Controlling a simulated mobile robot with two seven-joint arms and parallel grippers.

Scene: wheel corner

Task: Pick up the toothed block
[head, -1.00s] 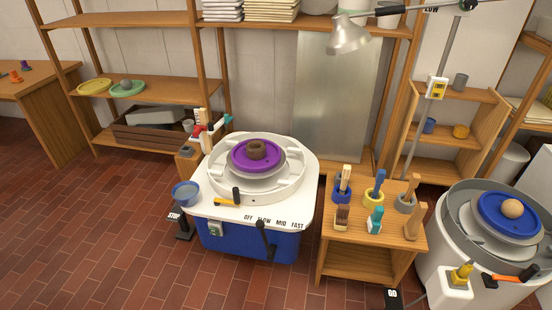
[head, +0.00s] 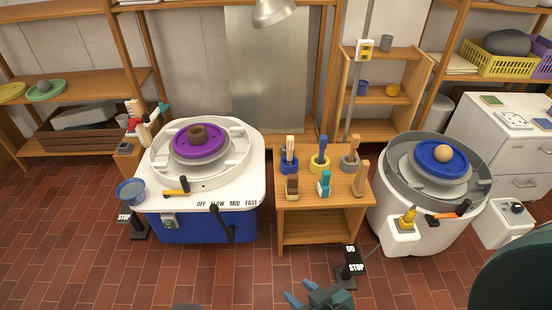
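Small upright pieces stand along the front of the wooden side table (head: 300,206): a brown block with a pale part (head: 292,187), a teal block with a pale part (head: 324,184), and a plain wooden piece (head: 361,180). They are too small for me to tell which one has teeth. My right gripper (head: 298,290) is at the bottom edge, in front of and well apart from the side table. Its two blue fingers are spread, with nothing seen between them.
Behind those pieces stand a blue (head: 289,164), a yellow (head: 320,166) and a grey holder (head: 350,163) with tools. A white pottery wheel (head: 250,177) is left, a grey one (head: 380,183) right. A GO/STOP pedal (head: 351,263) stands near my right gripper.

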